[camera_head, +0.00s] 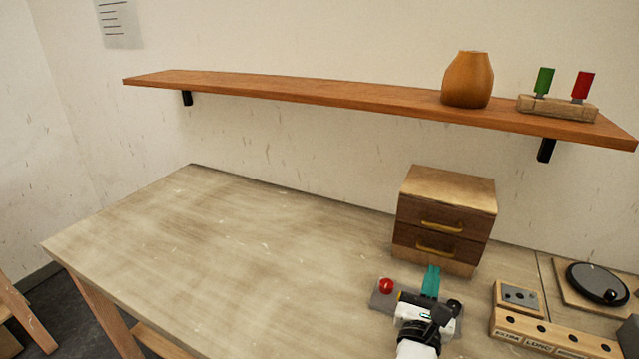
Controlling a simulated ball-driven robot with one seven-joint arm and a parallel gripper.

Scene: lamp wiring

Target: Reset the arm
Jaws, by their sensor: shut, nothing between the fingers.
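My gripper (431,281) has teal fingers. They are together with nothing between them. The gripper points away from me toward the small wooden drawer cabinet (447,212) on the table, close to its front lower edge; I cannot tell whether they touch. Both cabinet drawers, with brass handles, look shut. My white and black arm comes up from the bottom edge of the picture. A grey plate (381,298) with a red button (386,286) lies just left of the gripper, partly hidden by my arm.
A labelled wooden block (541,335) with holes and a round black disc (597,284) lie at right. The left of the table (240,260) is clear. A wall shelf (330,95) bears an orange vase (468,80) and a wooden holder (557,107) with green and red pieces.

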